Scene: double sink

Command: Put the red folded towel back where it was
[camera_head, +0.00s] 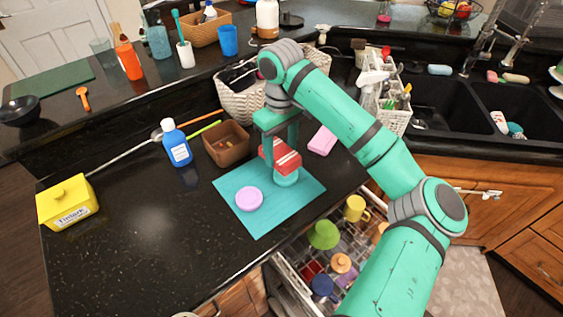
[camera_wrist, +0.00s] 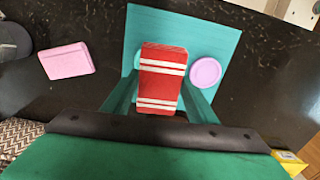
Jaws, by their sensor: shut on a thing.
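The red folded towel (camera_head: 287,158) has white stripes. My gripper (camera_head: 280,150) points down and is shut on it, with a finger on each side. The towel also shows between the fingers in the wrist view (camera_wrist: 162,78). In the head view it appears over a small teal round thing (camera_head: 286,178) on the teal mat (camera_head: 262,222). The towel partly hides this thing, and I cannot tell whether they touch. In the wrist view, the mat (camera_wrist: 185,22) lies beyond and under the towel.
A lilac round thing (camera_head: 249,199) lies on the mat. A pink block (camera_head: 322,140), brown box (camera_head: 227,144), blue bottle (camera_head: 177,143) and woven basket (camera_head: 241,100) surround it. An open dishwasher rack (camera_head: 300,262) holds cups below the counter edge. The left counter has free room.

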